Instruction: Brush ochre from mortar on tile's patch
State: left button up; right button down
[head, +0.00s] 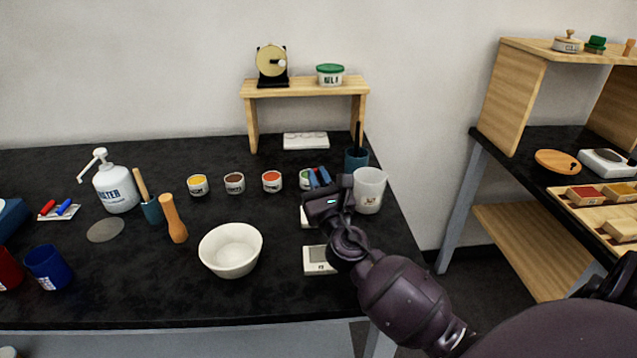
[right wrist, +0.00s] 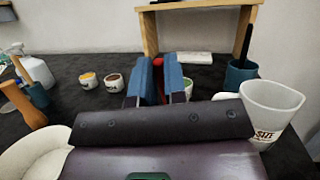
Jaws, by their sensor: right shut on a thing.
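The mortar appears to be the white bowl (head: 231,262), left of my right arm; part of it shows in the right wrist view (right wrist: 30,155). A pale square piece with a grey field (head: 314,268), possibly the tile, lies partly behind my right wrist. My right gripper (head: 318,178) is above the table near the pots. In the right wrist view its blue fingers (right wrist: 160,82) are shut on a narrow dark red thing (right wrist: 159,80), mostly hidden between them; I cannot tell whether it is a brush. My left gripper is not in view.
Yellow (head: 198,187), brown (head: 234,185) and red (head: 271,183) pots stand in a row. A white cup (head: 369,192) and a teal holder (head: 356,160) stand close right of my gripper. An orange wooden pestle-like tool (head: 173,220) stands left of the bowl. A wooden shelf (head: 305,87) stands behind.

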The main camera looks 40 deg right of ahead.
jog(key=shift+w+d, duration=0.1)
jog(key=shift+w, duration=0.05)
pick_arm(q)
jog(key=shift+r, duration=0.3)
pick_arm(e)
jog(key=shift+s+a+f, duration=0.1)
jog(key=shift+s+a, duration=0.3)
jog(key=shift+s, duration=0.25)
jog(key=shift+s+a, duration=0.35)
jog(key=shift+s, duration=0.25)
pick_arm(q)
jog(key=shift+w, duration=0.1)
